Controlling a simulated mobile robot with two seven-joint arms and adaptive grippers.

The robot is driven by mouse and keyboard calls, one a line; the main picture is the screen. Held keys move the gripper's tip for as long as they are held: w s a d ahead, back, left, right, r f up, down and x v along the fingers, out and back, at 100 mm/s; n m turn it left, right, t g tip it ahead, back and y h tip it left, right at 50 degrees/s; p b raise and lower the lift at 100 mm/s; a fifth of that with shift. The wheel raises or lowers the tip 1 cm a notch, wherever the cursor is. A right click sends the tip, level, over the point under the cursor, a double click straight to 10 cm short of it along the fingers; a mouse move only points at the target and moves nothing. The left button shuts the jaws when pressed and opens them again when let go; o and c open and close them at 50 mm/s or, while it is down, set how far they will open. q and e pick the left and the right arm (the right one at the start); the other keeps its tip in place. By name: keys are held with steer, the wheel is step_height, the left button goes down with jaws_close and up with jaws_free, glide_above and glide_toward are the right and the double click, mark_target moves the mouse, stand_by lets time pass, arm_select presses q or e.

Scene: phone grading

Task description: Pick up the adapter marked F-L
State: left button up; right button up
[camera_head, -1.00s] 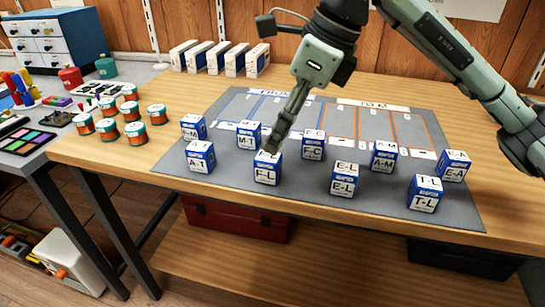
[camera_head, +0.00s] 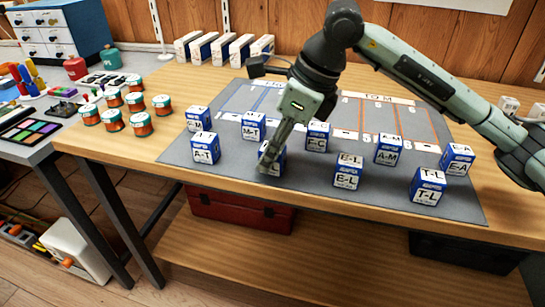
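The blue-and-white adapter box F-L (camera_head: 281,162) stands on the grey mat (camera_head: 225,172) in the front row, its label mostly covered by my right gripper. My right gripper (camera_head: 270,160) reaches down from above with its fingers at the box, one finger in front of the labelled face. Whether the fingers are closed on the box cannot be told. My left gripper is not in view.
Boxes A-T (camera_head: 205,149), M-T (camera_head: 253,126), F-C (camera_head: 317,137) and E-L (camera_head: 347,172) stand close around; A-M (camera_head: 389,150), T-L (camera_head: 427,187) and E-A (camera_head: 457,160) are further right. Several orange-and-white spools (camera_head: 141,124) stand left of the mat.

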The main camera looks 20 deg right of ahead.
steer(key=c, duration=0.6)
steer(key=shift+o, duration=0.2)
steer(key=shift+r, duration=0.15)
